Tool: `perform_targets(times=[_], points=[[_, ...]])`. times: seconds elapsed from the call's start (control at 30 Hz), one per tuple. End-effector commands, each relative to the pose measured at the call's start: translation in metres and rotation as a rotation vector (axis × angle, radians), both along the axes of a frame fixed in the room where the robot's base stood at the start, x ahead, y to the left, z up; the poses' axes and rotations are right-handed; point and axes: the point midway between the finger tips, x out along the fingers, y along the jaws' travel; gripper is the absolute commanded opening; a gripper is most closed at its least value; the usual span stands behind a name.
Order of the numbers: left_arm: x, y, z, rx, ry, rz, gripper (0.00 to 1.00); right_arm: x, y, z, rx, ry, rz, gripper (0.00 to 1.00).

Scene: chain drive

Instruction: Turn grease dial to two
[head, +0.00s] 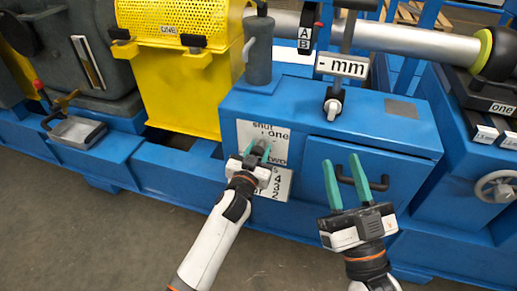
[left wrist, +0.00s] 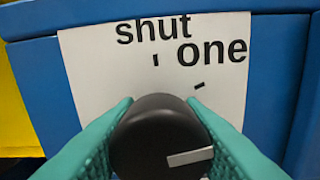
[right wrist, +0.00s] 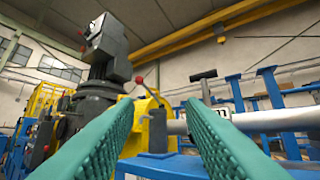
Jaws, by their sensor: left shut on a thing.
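The grease dial (left wrist: 155,135) is a round black knob with a pale pointer line, on a white plate (left wrist: 105,70) lettered "shut" and "one". The line points right in the left wrist view, below the tick beside "one". The plate also shows in the head view (head: 245,134), where "two" is readable at its lower right. My left gripper (head: 256,152) is shut on the dial, a green finger on each side. The fingers hide the dial's sides and the plate's lower part. My right gripper (head: 343,164) is open and empty in front of the blue cabinet.
A black handle (head: 360,184) sits on the blue cabinet door (head: 318,160) behind my right gripper. A yellow guard (head: 185,90) and a grey cylinder (head: 259,50) stand beside and above the plate. A handwheel (head: 497,187) is at the far right. The floor in front is clear.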

Motion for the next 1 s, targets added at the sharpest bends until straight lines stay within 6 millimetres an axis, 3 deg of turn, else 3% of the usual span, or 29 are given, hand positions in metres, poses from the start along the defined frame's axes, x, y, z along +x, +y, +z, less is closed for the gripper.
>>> perform_targets(times=[0.5, 1.0], points=[[0.0, 0.0, 0.001, 0.459, -0.147, 0.0, 0.12, 0.023, -0.003, -0.052, -0.106, 0.378, -0.022, 0.36], [0.0, 0.0, 0.0, 0.85, -0.274, -0.001, 0.12, 0.024, -0.006, -0.077, -0.146, 0.529, -0.03, 0.36]])
